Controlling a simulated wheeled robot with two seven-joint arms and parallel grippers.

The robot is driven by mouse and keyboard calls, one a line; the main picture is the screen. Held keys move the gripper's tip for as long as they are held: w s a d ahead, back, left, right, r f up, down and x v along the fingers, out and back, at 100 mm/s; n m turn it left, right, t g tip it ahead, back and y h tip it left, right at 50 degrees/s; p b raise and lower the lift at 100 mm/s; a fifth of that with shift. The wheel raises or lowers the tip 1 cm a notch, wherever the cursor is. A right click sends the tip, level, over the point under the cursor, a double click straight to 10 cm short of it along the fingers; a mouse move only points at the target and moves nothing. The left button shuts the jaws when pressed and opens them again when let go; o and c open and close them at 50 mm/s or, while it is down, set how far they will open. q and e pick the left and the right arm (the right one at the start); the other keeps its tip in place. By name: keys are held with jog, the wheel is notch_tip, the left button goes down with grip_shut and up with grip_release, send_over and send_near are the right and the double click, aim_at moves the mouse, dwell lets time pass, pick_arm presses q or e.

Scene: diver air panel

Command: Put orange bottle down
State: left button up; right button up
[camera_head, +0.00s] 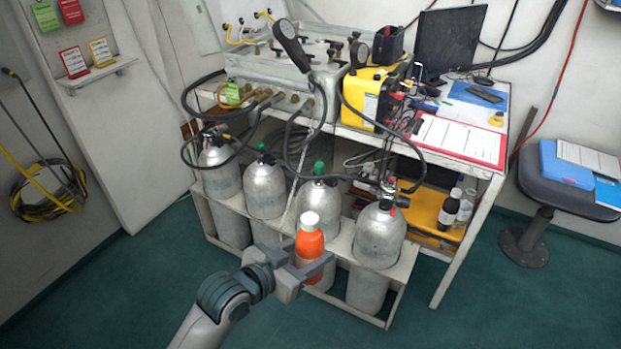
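The orange bottle (310,241) has a white cap and is upright, in front of the silver cylinders near the middle of the view. My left gripper (305,257) comes up from the lower left, with its fingers on either side of the bottle's lower body, and looks shut on it. The fingers hide part of the bottle's lower half. Whether its base touches the rack's front rail cannot be told. My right gripper is not in view.
Several silver cylinders (265,190) stand in a white rack. Black hoses (290,140) loop above them. A stool (565,180) stands right. Green floor (130,290) is open at left.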

pick_arm(q)
jog(key=shift+r, duration=0.1)
jog(key=w+a+r+n+t+y, duration=0.1)
jog(key=w+a+r+n+y, duration=0.2)
jog(key=a+r, duration=0.7)
jog(key=w+a+r+n+t+y, duration=0.2)
jog(key=a+r+n+y, duration=0.3)
jog(key=a+r, duration=0.5)
notch_tip(320, 180, up, 4)
jog(key=shift+w+a+f+y, duration=0.15)
jog(key=shift+w+f+y, duration=0.1)
jog(key=shift+w+y, duration=0.25)
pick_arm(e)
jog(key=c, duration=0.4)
pick_arm(q)
jog(key=shift+s+a, duration=0.1)
